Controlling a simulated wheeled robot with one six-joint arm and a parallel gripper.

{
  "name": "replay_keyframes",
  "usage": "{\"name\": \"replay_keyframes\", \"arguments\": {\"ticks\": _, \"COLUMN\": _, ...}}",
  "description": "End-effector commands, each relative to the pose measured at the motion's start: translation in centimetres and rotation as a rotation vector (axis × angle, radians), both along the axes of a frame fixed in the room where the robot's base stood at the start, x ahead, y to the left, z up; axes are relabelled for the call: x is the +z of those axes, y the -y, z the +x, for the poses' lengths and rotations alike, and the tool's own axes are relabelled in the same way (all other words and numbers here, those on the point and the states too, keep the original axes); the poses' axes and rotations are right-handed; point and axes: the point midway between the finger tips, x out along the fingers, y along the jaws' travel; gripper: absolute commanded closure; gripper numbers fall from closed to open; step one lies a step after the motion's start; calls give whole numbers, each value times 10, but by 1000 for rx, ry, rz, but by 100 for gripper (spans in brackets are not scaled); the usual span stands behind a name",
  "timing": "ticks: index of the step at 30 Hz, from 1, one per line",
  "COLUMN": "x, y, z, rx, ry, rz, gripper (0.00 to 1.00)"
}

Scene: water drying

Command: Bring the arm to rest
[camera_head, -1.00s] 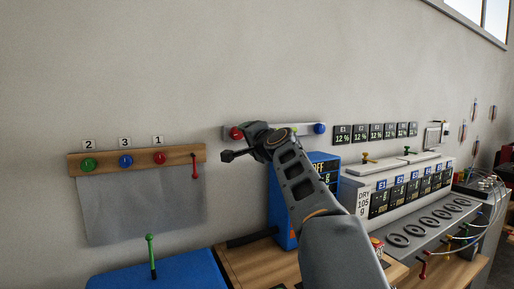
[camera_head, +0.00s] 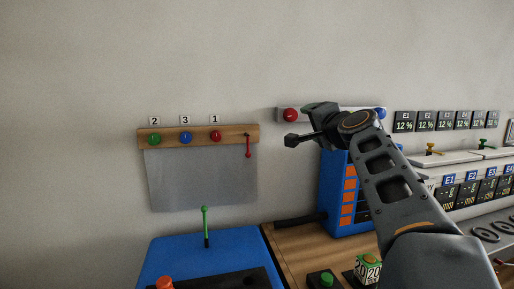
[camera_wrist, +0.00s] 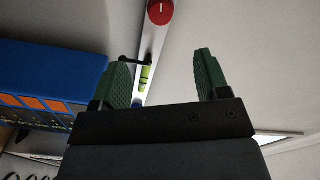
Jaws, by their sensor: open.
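My arm rises from the lower right of the head view and bends at a dark joint in front of the wall. Its end there is small and turned away, so its jaws do not show clearly. In the wrist view my gripper (camera_wrist: 163,60) has two green ribbed fingers standing apart with nothing between them. A light rail with a red knob (camera_wrist: 160,12) and a green-yellow vial (camera_wrist: 145,78) appears beyond the fingers. I cannot tell how far it is from them.
The red knob (camera_head: 290,115) and wall rail are behind my arm. A blue cabinet (camera_head: 335,190) stands below my wrist on the wooden bench (camera_head: 290,243). A wooden board (camera_head: 200,134) with coloured knobs hangs left. A blue unit with a green lever (camera_head: 205,222) is below it. Open wall lies above.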

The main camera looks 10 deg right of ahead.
Motion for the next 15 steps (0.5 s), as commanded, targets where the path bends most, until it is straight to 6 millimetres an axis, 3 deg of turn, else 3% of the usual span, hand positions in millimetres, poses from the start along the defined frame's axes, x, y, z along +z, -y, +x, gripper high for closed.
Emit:
{"name": "replay_keyframes", "arguments": {"ticks": 4, "x": -1, "y": -11, "z": 0, "rx": 24, "ry": -53, "rz": -35, "gripper": 31}}
{"name": "replay_keyframes", "arguments": {"ticks": 7, "x": -13, "y": -34, "z": -4, "rx": 78, "ry": -170, "rz": -112, "gripper": 31}}
{"name": "replay_keyframes", "arguments": {"ticks": 11, "x": -48, "y": -75, "z": -25, "rx": 201, "ry": -397, "rz": -281, "gripper": 31}}
{"name": "replay_keyframes", "arguments": {"ticks": 15, "x": -93, "y": -110, "z": -69, "rx": 357, "ry": -641, "rz": -488, "gripper": 31}}
